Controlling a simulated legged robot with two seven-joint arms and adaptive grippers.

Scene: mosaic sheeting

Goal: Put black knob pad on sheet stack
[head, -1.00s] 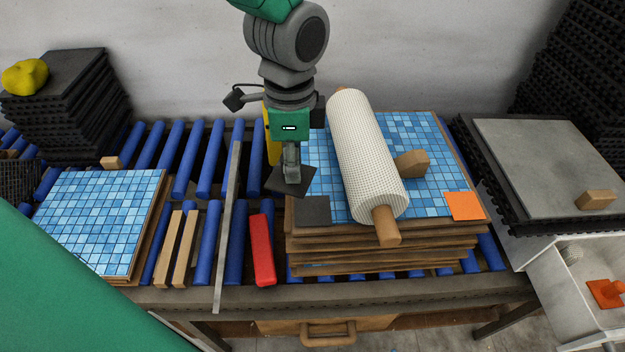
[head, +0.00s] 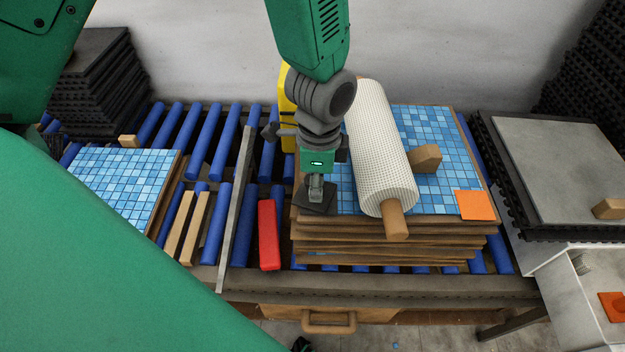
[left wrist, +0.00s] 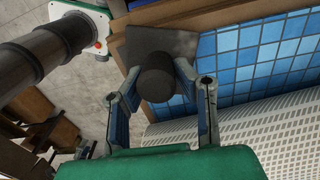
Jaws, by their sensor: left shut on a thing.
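My left gripper (head: 316,188) points down and is shut on the knob of the black knob pad (head: 315,203). In the left wrist view, the fingers (left wrist: 160,90) pinch the round dark knob, and the square pad (left wrist: 168,42) shows beyond it. The pad is over the near left corner of the sheet stack (head: 390,240), whose top is blue mosaic on brown boards. I cannot tell whether the pad touches it. The dark square patch at that corner is hidden behind the pad. My right gripper is not in view.
A white mesh roll (head: 378,140) on a wooden core lies across the stack, close right of my gripper. A wooden block (head: 426,158) and an orange square (head: 473,205) also lie on top. A red bar (head: 268,235) and a metal straightedge (head: 237,210) lie on the rollers to the left.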

